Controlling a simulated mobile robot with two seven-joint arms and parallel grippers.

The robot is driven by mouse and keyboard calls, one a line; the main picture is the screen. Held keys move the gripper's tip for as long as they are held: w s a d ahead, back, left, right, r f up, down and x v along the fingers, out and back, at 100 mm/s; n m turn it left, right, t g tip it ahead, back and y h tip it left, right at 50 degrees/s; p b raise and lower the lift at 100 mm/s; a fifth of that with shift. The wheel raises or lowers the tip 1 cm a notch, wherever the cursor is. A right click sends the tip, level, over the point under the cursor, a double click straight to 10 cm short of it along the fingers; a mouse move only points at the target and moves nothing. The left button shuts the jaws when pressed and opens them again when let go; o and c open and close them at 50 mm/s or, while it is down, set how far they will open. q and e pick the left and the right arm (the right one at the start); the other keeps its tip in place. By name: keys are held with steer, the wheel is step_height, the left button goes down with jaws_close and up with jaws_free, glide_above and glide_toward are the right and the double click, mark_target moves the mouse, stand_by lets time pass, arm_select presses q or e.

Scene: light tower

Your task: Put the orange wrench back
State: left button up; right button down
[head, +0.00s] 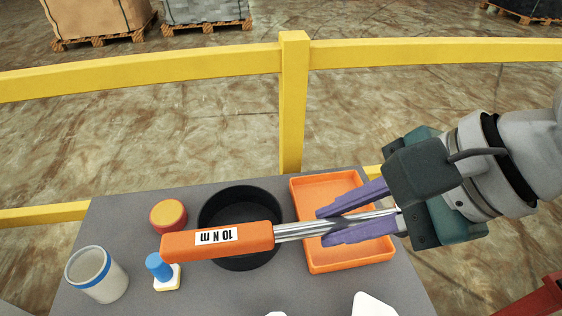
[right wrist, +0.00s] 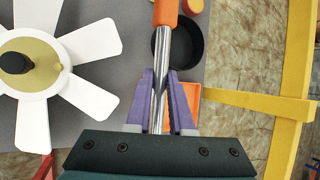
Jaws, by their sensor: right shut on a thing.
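In the right wrist view the wrench (right wrist: 166,12) points away from the gripper (right wrist: 160,75). The tray looks empty where it shows. The wrench's far end is hidden in the gripper. My left gripper is not in view.
On the grey table (head: 140,210) stand a white cup with a blue band (head: 97,275), a red and yellow round piece (head: 168,216) and a blue-knobbed piece (head: 160,268). A white-bladed fan (right wrist: 40,65) shows in the right wrist view. A yellow railing (head: 293,100) runs behind the table.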

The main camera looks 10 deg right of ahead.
step_height(320, 180, down, 13)
steer(key=b, duration=0.4)
steer(key=shift+f, duration=0.2)
step_height(320, 180, down, 3)
steer(key=shift+f+b, duration=0.2)
steer(key=shift+b, duration=0.65)
steer(key=shift+f, duration=0.15)
steer(key=shift+f, duration=0.15)
steer(key=c, duration=0.8)
jaws_free()
